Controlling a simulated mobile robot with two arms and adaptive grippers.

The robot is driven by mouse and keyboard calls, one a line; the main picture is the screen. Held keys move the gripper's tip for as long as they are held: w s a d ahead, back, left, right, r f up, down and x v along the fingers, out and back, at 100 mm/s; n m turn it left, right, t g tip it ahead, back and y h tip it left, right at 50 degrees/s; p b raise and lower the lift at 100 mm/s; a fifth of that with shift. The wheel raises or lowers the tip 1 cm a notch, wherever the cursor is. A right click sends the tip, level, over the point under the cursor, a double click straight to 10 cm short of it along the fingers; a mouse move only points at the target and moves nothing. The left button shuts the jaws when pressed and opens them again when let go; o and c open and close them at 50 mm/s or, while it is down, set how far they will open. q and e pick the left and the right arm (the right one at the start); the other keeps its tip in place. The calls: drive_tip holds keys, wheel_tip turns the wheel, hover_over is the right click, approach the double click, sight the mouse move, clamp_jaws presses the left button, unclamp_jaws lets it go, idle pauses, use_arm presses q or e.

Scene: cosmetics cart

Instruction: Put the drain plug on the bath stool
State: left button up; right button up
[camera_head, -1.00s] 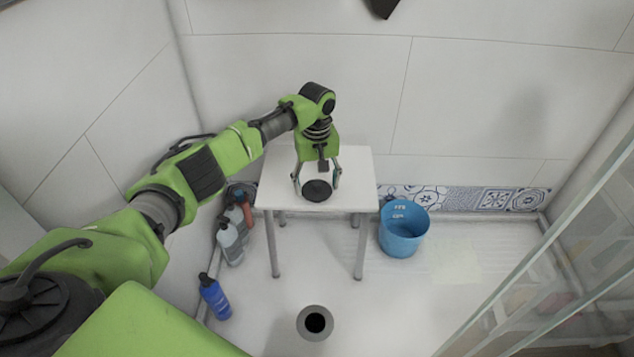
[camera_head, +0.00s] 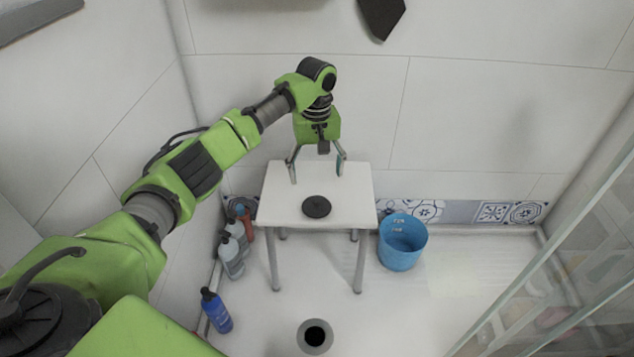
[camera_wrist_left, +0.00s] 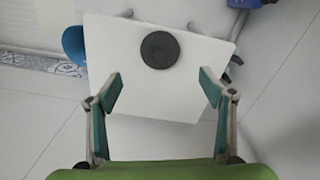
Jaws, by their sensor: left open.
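The drain plug (camera_head: 316,207) is a dark round disc lying flat on the white top of the bath stool (camera_head: 278,190), near its front edge in the head view. The left wrist view also shows the plug (camera_wrist_left: 160,49) on the stool top (camera_wrist_left: 110,50). My left gripper (camera_head: 316,172) is open and empty, above the back part of the stool and apart from the plug. Its two spread fingers (camera_wrist_left: 160,90) show in the left wrist view, with the plug beyond them. My right gripper is not in view.
A blue bucket (camera_head: 402,243) stands on the floor right of the stool. Several bottles stand at the left wall, and a blue bottle (camera_head: 216,311) is nearer. A round drain hole (camera_head: 315,337) is in the floor in front. A glass panel (camera_head: 560,260) is at the right.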

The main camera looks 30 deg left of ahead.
use_arm(q)
drive_tip(key=s+d+f+m+t+h, duration=0.15)
drive_tip(key=s+d+f+m, duration=0.65)
drive_tip(key=s+d+f, duration=0.95)
drive_tip(key=s+a+m+t, duration=0.1)
drive_tip(key=s+a, duration=0.2)
drive_tip(key=s, duration=0.6)
drive_tip(key=s+a+m+t+y, duration=0.1)
drive_tip(key=s+a, duration=0.2)
drive_tip(key=s, duration=0.6)
drive_tip(key=shift+a+r, duration=0.4)
drive_tip(key=shift+r, duration=0.05)
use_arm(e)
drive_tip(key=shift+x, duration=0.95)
